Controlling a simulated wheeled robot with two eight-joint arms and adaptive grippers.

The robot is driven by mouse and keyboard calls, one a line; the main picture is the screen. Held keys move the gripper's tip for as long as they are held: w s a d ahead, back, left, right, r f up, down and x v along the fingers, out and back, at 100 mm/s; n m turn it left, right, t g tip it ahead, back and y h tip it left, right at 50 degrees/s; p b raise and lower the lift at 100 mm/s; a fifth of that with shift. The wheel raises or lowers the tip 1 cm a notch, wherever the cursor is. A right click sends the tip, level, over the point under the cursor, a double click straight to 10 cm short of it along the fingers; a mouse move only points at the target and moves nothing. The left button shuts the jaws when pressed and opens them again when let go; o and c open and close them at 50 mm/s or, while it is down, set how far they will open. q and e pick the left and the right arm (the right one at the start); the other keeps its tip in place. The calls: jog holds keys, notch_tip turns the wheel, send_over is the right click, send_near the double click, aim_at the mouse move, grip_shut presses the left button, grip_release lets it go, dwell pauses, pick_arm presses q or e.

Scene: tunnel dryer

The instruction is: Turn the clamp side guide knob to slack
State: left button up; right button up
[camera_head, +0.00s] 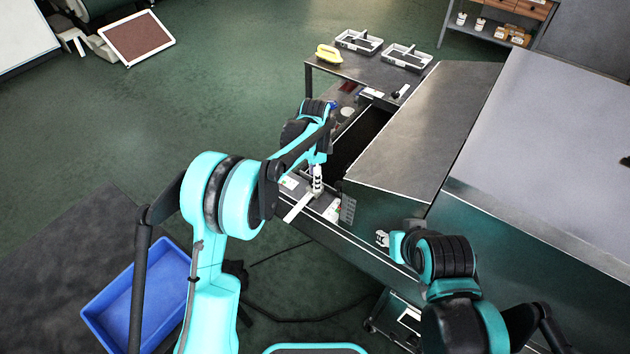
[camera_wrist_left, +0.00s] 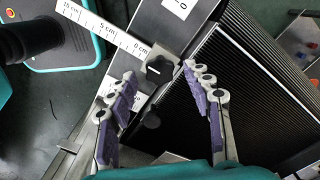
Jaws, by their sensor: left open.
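A black lobed knob (camera_wrist_left: 160,68) with a white pointer mark shows in the left wrist view, beside the 0 cm end of a white scale (camera_wrist_left: 104,28). A second, smaller dark knob (camera_wrist_left: 151,120) lies nearer the gripper's base. My left gripper (camera_wrist_left: 160,75) is open, its purple-padded fingers to either side of the first knob; I cannot tell whether they touch it. In the head view the left gripper (camera_head: 317,180) points down over the dryer's near left corner, and the knobs are not clear there. My right gripper (camera_head: 383,239) is partly seen beside the dryer's side; its fingers are too small to read.
A ribbed black belt (camera_wrist_left: 255,85) runs beside the knobs. The dryer's metal cover (camera_head: 430,125) rises to the right. A table with grey trays (camera_head: 405,57) and a yellow item (camera_head: 328,53) stands behind. A blue bin (camera_head: 135,300) is on the floor at left.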

pick_arm(q)
jog(key=shift+f, duration=0.5)
jog(key=c, duration=1.2)
jog(key=shift+o, duration=0.2)
